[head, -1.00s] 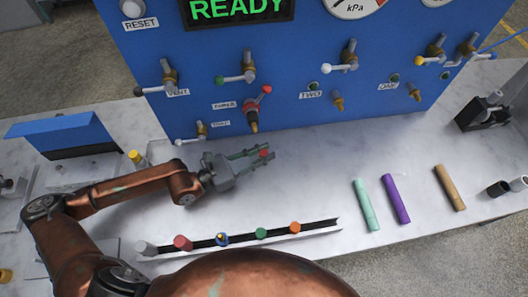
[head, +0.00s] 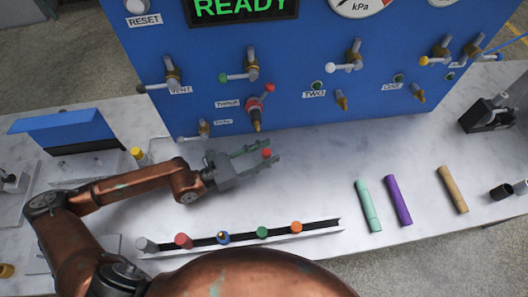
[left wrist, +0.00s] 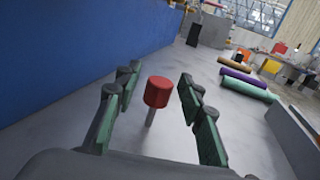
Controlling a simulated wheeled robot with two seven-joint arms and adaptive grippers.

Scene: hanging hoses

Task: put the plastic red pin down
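The red pin (head: 266,153) has a red cylindrical head and a thin grey shank. It is upright on or just above the pale bench top, in front of the blue panel; I cannot tell whether its foot touches. In the left wrist view the red pin (left wrist: 157,92) stands between the two fingers, with a gap on each side. My left gripper (head: 263,151) is open around it; its green-grey fingers (left wrist: 160,105) do not touch the head. My right gripper is not in view.
A slotted rail (head: 240,237) with several coloured knobs lies in front of the gripper. Green (head: 368,206), purple (head: 398,200) and tan (head: 453,189) tubes lie to the right. The blue panel (head: 300,60) with valves stands behind. Bench between gripper and tubes is clear.

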